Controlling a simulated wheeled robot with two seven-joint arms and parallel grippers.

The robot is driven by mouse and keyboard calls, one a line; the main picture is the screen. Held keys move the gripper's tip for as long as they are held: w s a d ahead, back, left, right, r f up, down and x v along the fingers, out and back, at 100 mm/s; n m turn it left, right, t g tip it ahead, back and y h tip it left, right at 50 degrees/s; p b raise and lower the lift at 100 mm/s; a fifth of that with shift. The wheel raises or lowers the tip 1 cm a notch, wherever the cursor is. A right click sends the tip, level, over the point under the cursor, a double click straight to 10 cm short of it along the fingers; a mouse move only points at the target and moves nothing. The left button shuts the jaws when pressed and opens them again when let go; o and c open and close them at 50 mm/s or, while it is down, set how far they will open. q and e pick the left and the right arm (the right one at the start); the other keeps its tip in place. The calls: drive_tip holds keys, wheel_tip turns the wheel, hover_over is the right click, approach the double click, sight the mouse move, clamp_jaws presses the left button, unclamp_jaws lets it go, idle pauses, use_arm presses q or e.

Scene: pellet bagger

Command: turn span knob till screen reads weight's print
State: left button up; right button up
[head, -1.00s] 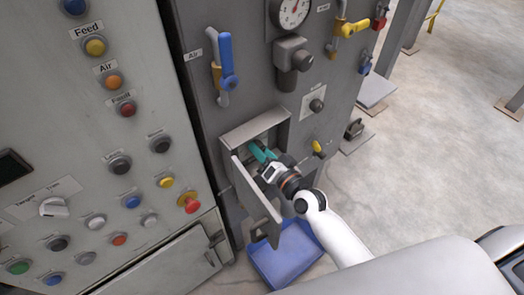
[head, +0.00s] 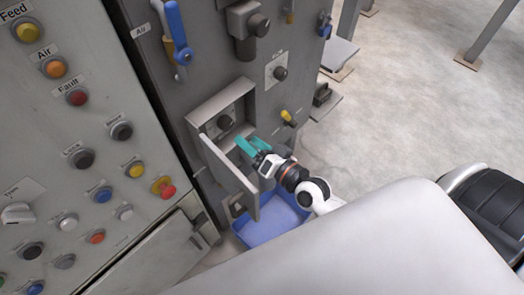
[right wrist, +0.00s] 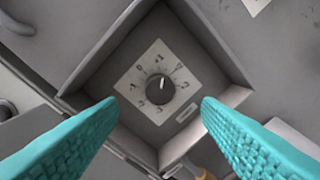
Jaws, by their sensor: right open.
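The span knob is a small dark round knob (right wrist: 160,89) on a pale numbered dial plate (right wrist: 135,78) inside a recessed box. Its white mark points up in the right wrist view, slightly right. In the head view the knob (head: 225,122) shows in the open box (head: 193,118). My right gripper (head: 245,145) has teal fingers, is open and empty, and stands in front of the box, apart from the knob. In the right wrist view its fingers (right wrist: 160,105) lie to either side of the knob. My left gripper is not in view. No weight or readable screen shows.
The box's hinged door (head: 230,176) stands open, left of my right gripper. A blue bin (head: 270,225) is on the floor below. A yellow-handled valve (head: 288,118) and another dark knob (head: 280,73) are nearby. A button panel (head: 70,130) fills the left.

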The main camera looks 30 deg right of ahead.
drive_tip(key=v, duration=0.4)
idle(0.4)
drive_tip(key=s+d+f+n+g+h, duration=0.1)
drive_tip(key=s+d+f+g+h, duration=0.15)
drive_tip(key=f, duration=1.15)
drive_tip(key=s+d+f+n+g+h, duration=0.1)
drive_tip(key=s+f+n+g, duration=0.2)
drive_tip(key=f, duration=1.2)
drive_tip(key=s+f+n+g+h, duration=0.1)
drive_tip(key=s+f+g, duration=0.4)
drive_tip(key=s+f, duration=0.5)
drive_tip(key=s+d+f+n+g+h, duration=0.1)
drive_tip(key=s+f+n+g, duration=0.2)
drive_tip(key=s+f, duration=0.7)
drive_tip(key=s+g, duration=0.2)
drive_tip(key=s, duration=0.4)
drive_tip(key=shift+s+d, duration=0.2)
drive_tip(key=shift+s, duration=0.1)
drive_tip(key=shift+c, duration=0.2)
